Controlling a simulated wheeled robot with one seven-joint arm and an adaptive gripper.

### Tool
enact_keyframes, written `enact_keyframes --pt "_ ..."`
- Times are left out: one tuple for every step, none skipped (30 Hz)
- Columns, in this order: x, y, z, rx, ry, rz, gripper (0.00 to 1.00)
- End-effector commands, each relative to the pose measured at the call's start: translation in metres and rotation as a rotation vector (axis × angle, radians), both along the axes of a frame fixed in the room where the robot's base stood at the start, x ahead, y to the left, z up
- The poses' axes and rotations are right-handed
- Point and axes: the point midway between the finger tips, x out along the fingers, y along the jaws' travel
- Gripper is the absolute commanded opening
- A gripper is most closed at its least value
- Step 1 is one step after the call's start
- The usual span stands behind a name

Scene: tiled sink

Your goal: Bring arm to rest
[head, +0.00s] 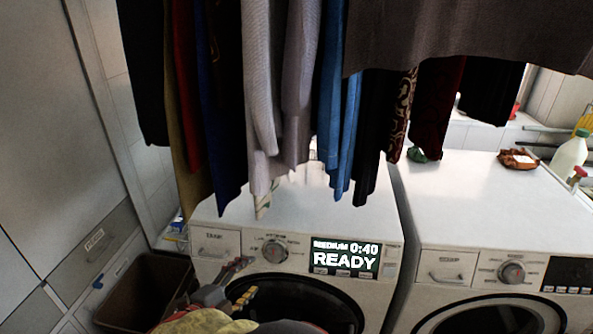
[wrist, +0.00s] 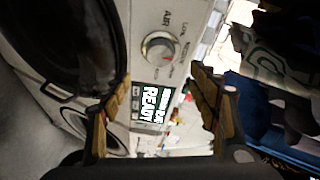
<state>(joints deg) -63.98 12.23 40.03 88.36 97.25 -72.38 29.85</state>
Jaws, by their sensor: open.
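My gripper (head: 246,278) is low in the head view, in front of the left washing machine (head: 225,243), near its dial and round door. In the wrist view my gripper (wrist: 157,80) has its two tan-padded fingers spread wide with nothing between them. Past the fingers are the left machine's dial (wrist: 159,47) and its lit display (wrist: 153,105), turned sideways. In the head view the display (head: 344,258) reads MEDIUM 0:40 READY. The fingers appear apart from the machine's front. How far off they are is hard to tell.
Hanging clothes (head: 285,90) droop over both machines. The right washing machine (head: 480,200) carries a brown dish (head: 518,159) and a milky bottle (head: 569,158). A brown bin (head: 140,290) stands left of the left machine, beside a grey cabinet (head: 60,130).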

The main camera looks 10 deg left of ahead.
Motion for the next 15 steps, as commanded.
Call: enact_keyframes --pt "0.0 0.002 -0.003 -0.005 0.012 0.012 0.6" --pt "0.0 0.006 -0.006 -0.005 0.026 0.026 0.6" --pt "0.0 0.013 -0.011 -0.004 0.047 0.055 0.6" --pt "0.001 0.021 -0.016 -0.002 0.066 0.089 0.6" --pt "0.002 0.032 -0.02 -0.003 0.084 0.132 0.6" --pt "0.001 0.046 -0.03 -0.012 0.115 0.205 0.6" --pt "-0.002 0.057 -0.039 -0.025 0.142 0.268 0.6" --pt "-0.005 0.07 -0.048 -0.039 0.17 0.339 0.6" --pt "-0.012 0.087 -0.058 -0.062 0.208 0.44 0.6" --pt "-0.019 0.099 -0.065 -0.079 0.236 0.517 0.6" --pt "-0.027 0.112 -0.068 -0.095 0.261 0.596 0.6" --pt "-0.039 0.127 -0.069 -0.116 0.289 0.7 0.6" --pt "-0.048 0.136 -0.069 -0.133 0.312 0.776 0.6" --pt "-0.057 0.143 -0.068 -0.151 0.334 0.85 0.6" --pt "-0.068 0.149 -0.065 -0.175 0.359 0.942 0.6"
